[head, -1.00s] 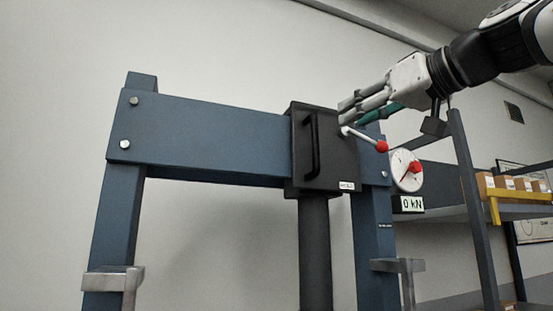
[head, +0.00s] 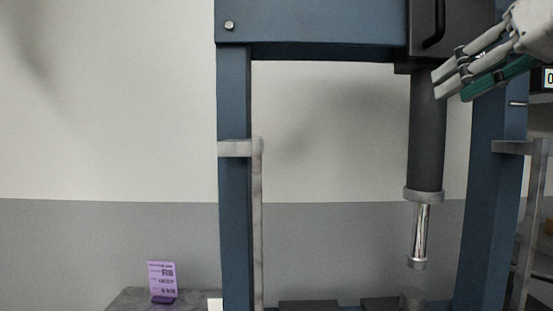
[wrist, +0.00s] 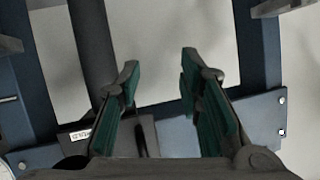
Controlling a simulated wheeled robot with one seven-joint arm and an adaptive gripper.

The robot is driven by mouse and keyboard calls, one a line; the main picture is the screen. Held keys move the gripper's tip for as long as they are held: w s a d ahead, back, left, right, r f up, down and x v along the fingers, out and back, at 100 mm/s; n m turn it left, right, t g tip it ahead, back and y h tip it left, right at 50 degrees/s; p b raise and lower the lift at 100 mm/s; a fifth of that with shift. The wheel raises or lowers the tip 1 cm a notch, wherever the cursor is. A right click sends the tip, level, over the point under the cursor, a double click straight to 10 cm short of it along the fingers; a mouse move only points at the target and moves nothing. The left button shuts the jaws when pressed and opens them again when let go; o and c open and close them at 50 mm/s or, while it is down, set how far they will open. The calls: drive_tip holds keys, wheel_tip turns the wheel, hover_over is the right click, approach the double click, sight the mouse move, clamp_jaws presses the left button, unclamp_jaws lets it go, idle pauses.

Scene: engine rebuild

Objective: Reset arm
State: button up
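My gripper (head: 452,86) is at the upper right in the head view, in front of the press's dark cylinder and right post. In the wrist view, my gripper (wrist: 160,80) has its two green-padded fingers apart with nothing between them. The blue press frame (head: 234,180) fills the right half of the head view, and its crossbeam also shows in the wrist view (wrist: 215,120). The dark cylinder (head: 427,135) hangs from the crossbeam with a shiny rod (head: 420,235) below. Whether the gripper touches the press cannot be told.
Grey brackets (head: 236,148) stick out from the press posts. A purple sign (head: 162,281) stands on a grey surface at the lower left. Dark blocks (head: 308,305) lie at the press bottom. The wall area left of the press is clear.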

drive_tip(key=s+a+f+g+h, duration=0.1)
drive_tip(key=s+f, duration=0.4)
drive_tip(key=f, duration=0.6)
drive_tip(key=s+a+f+g+h, duration=0.1)
drive_tip(key=s+a+f+g, duration=0.2)
drive_tip(key=f, duration=0.9)
drive_tip(key=s+a+f+g+h+p, duration=0.1)
drive_tip(key=s+a+f+g, duration=0.1)
drive_tip(key=s+f+g, duration=0.2)
drive_tip(key=s+f, duration=0.3)
drive_tip(key=f, duration=0.5)
drive_tip(key=shift+f+m+g+h, duration=0.2)
drive_tip(key=shift+m+g+h, duration=0.1)
drive_tip(key=shift+m, duration=0.1)
drive_tip(key=shift+c, duration=0.3)
